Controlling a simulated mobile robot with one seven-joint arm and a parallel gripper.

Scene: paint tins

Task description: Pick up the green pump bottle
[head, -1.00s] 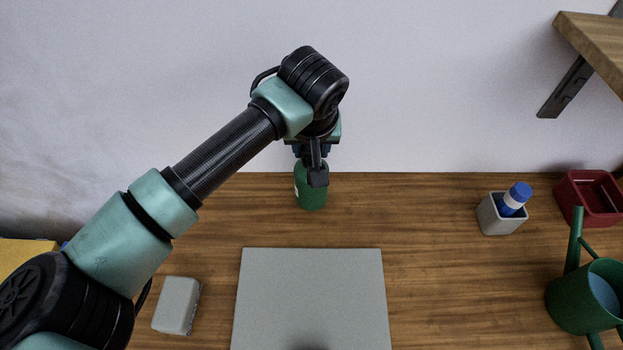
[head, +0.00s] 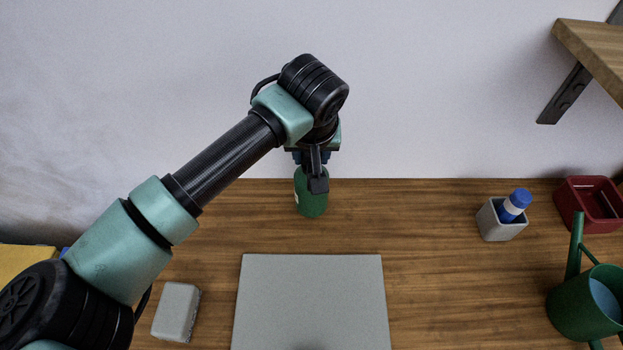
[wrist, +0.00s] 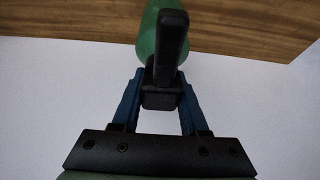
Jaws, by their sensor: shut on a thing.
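The green bottle (head: 311,203) stands upright at the back of the wooden table, near the wall. It has a pale label patch on its left side. My gripper (head: 317,184) is above it and shut on its upper part, pointing down. I cannot tell whether the bottle's base touches the table.
A grey mat (head: 310,300) lies in front of the bottle. A grey block (head: 176,311) is at the left. At the right are a grey cup (head: 500,222) holding a blue-capped bottle (head: 516,203), a red bin (head: 588,205) and a green watering can (head: 580,310). A shelf (head: 598,48) juts out upper right.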

